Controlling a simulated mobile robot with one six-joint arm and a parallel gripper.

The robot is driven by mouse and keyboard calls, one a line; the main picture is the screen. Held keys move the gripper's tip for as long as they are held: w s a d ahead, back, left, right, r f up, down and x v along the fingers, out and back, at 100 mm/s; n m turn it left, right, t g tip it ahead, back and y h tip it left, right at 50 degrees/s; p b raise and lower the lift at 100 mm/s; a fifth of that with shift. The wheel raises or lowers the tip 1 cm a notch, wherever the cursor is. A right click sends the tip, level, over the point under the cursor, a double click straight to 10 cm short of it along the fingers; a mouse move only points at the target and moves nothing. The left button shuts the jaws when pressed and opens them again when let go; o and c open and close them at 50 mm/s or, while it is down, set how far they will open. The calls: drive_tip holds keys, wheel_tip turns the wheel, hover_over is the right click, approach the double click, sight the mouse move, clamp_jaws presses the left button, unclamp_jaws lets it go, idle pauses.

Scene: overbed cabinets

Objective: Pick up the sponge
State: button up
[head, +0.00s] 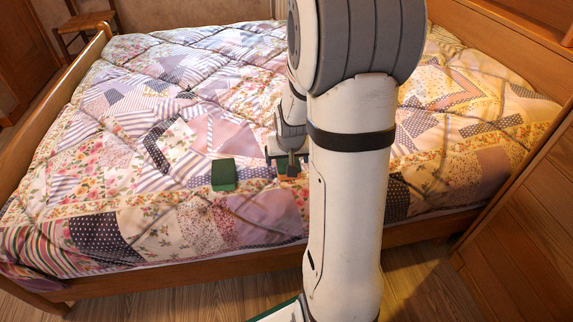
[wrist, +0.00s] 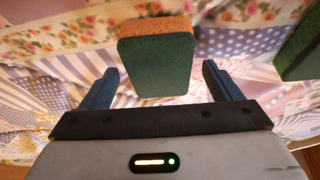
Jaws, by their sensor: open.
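A sponge (wrist: 157,62) with a dark green face and an orange-brown layer along its far edge shows in the wrist view. It stands just ahead of and between the fingers of my gripper (wrist: 160,72), with a gap on each side. My gripper is open and holds nothing.
A second green block (head: 224,174) lies on the quilt to the left of my gripper; a green block also shows at the right edge of the wrist view (wrist: 302,48). The patchwork quilt (head: 110,150) is otherwise clear. A wooden bed rail (head: 200,264) runs along the near side.

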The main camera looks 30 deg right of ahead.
drive_tip(key=shift+f, duration=0.25)
drive_tip(key=shift+c, duration=0.2)
drive_tip(key=c, duration=1)
